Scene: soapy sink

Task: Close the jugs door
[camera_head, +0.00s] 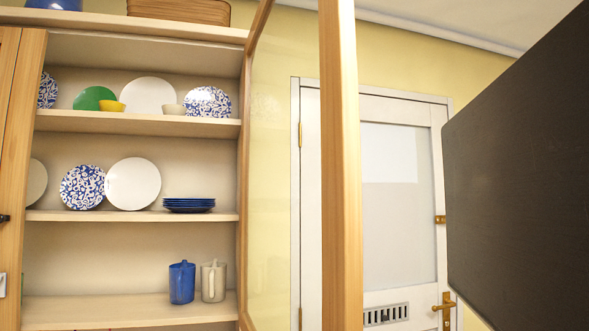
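A blue jug (182,282) and a beige jug (213,281) stand side by side on the lowest visible shelf of an open wooden cupboard. The glazed, wood-framed door (341,165) on the cupboard's right side stands wide open, swung out towards me. Its near upright shows as a thick vertical post, and its clear pane (272,200) lies between that post and the cupboard. The door's lower end is cut off by the picture, and I see no handle on it. My gripper is not in view.
Plates and bowls fill the upper shelves (140,216). A wooden panel (18,160) stands at the far left, with dark and silver fittings at its edge. A white room door (400,200) is behind. A large dark flat shape blocks the right side; I cannot tell what it is.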

